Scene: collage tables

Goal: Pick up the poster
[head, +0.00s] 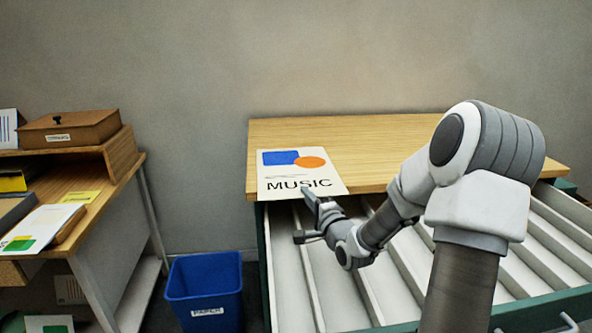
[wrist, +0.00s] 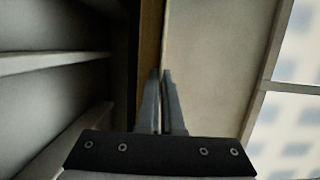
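The poster (head: 298,172) is a white sheet with a blue shape, an orange oval and the word MUSIC. In the head view it lies flat on the left part of the wooden cabinet top, reaching its front edge. My gripper (head: 310,196) is at the poster's front edge, with its tips overlapping the sheet there. In the wrist view my gripper (wrist: 161,73) has its two fingers almost together, level with the cabinet top's edge. They look closed on the thin sheet, though the printed face does not show in that view.
The wooden cabinet top (head: 400,150) is otherwise bare. Open pale slatted drawers (head: 340,285) lie below its front edge. A blue bin (head: 205,290) stands on the floor at the left. A desk (head: 105,183) with a brown box (head: 70,128) and papers is further left.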

